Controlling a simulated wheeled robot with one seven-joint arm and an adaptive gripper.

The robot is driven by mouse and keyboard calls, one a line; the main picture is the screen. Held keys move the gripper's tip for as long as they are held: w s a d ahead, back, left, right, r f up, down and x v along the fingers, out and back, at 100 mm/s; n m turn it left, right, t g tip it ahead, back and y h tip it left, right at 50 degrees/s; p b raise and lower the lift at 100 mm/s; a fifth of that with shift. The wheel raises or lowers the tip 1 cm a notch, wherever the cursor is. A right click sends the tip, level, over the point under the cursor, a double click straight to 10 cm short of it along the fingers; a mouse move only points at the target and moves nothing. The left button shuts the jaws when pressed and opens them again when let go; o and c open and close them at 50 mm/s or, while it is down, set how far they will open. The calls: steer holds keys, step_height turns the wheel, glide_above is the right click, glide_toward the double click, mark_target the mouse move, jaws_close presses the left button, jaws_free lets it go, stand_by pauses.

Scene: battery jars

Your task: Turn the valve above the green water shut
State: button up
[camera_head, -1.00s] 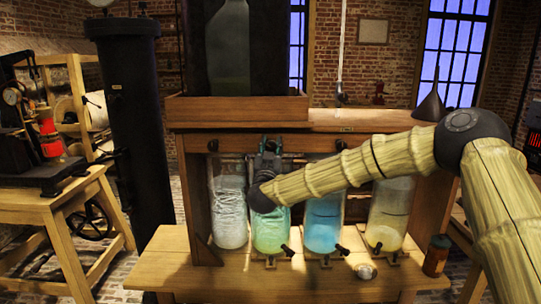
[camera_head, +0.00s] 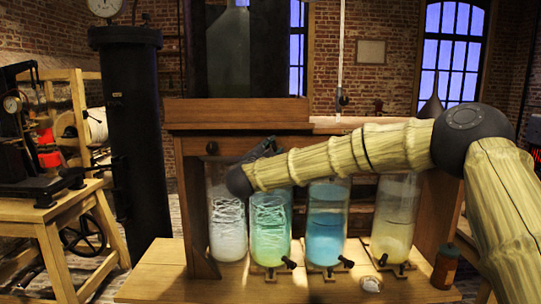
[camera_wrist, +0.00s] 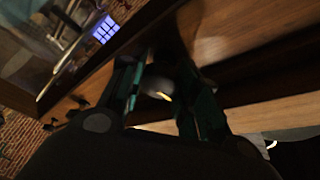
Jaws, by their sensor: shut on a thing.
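The jar of green water (camera_head: 270,232) stands second from the left in a row of glass jars, with pale strands in its upper part. My gripper (camera_head: 268,146) is above it at the wooden beam, tilted up to the right, and covers the spot where its valve sits. In the wrist view my gripper's fingers (camera_wrist: 165,92) are closed around a small dark knob (camera_wrist: 158,80), which appears to be the valve. The picture is dark and the valve's angle cannot be made out.
A white-filled jar (camera_head: 227,230) stands to the left, a blue jar (camera_head: 326,232) and a yellowish jar (camera_head: 392,225) to the right. Another dark valve (camera_head: 211,148) is on the beam at left. A black column (camera_head: 130,140) stands further left. Small taps line the jars' feet.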

steer(key=shift+m+g+b, duration=0.3)
steer(key=shift+m, duration=0.5)
steer(key=o, duration=1)
steer(key=shift+d, duration=0.15)
steer(key=v, duration=1.2)
